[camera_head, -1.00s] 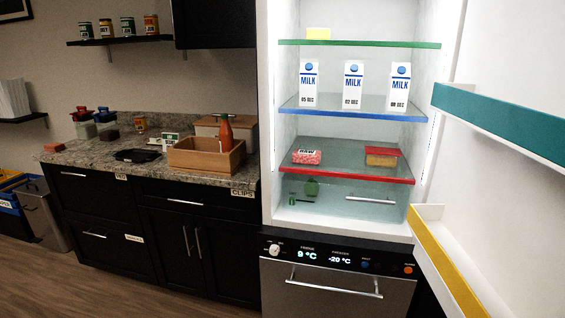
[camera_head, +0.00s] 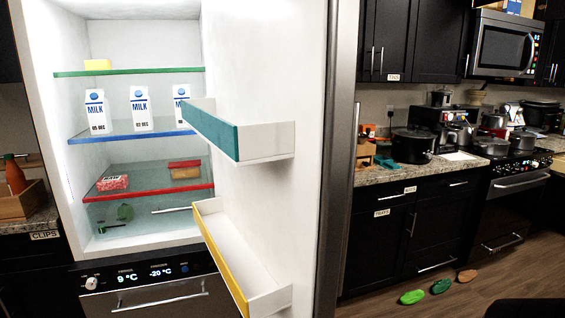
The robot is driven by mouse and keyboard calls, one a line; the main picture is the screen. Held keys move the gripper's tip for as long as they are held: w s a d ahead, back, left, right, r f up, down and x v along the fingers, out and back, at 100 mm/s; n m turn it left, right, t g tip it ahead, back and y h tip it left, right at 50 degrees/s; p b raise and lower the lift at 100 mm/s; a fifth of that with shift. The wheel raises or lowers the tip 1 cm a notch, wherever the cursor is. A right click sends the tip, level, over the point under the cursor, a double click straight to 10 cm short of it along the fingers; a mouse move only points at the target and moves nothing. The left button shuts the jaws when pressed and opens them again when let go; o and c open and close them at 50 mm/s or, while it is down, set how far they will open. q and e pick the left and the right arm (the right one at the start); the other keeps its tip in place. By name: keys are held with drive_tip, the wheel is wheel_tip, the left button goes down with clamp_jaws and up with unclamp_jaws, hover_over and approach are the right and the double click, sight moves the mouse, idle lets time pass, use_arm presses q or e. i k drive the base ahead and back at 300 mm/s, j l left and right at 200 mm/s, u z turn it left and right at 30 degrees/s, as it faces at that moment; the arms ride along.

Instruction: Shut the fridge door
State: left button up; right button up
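The fridge (camera_head: 139,36) stands open on the left of the head view, its lit inside facing me. Its door (camera_head: 285,65) is swung wide open to the right of the cabinet, with the inner side showing. The door carries a teal-fronted bin (camera_head: 211,132) and a yellow-fronted bin (camera_head: 221,258), both looking empty. The door's outer edge (camera_head: 338,150) is a grey vertical strip. Neither of my grippers is in view.
Milk cartons (camera_head: 140,109) stand on the blue shelf, with food packs (camera_head: 184,170) on the red shelf. Right of the door are a counter (camera_head: 385,174) with pots and dark cabinets. Green and brown oval things (camera_head: 412,297) lie on the wooden floor.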

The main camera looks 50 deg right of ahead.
sight(279, 118)
drive_tip(key=k+l, duration=0.5)
drive_tip(key=l, duration=0.2)
drive_tip(key=k+l, duration=0.1)
drive_tip(key=l, duration=1.6)
drive_tip(key=k, duration=0.05)
